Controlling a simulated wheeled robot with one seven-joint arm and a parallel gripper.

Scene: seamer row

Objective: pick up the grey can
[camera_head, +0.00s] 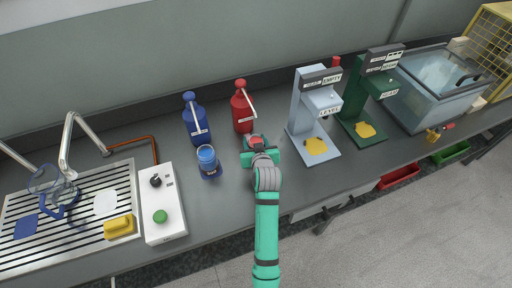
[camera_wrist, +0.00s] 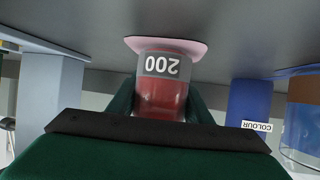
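A red can or jar (camera_wrist: 160,98) with a grey band reading "200" stands upside down in the wrist view, at or just over a pink pad (camera_wrist: 188,46). Its red top (camera_head: 255,140) shows in the head view, partly hidden by my gripper. I see no plainly grey can; only this band is grey. My gripper (camera_head: 258,148) is low over the counter, its green fingers on both sides of the red can. In the wrist view my gripper (camera_wrist: 164,100) flanks it closely; whether the fingers press on it cannot be told.
A blue jar (camera_head: 207,158) stands just left. Blue (camera_head: 195,120) and red (camera_head: 242,108) bottles stand behind. A light grey stand (camera_head: 303,105) is close on the right, a green stand (camera_head: 355,100) beyond. A control box (camera_head: 163,205) and sink rack are left.

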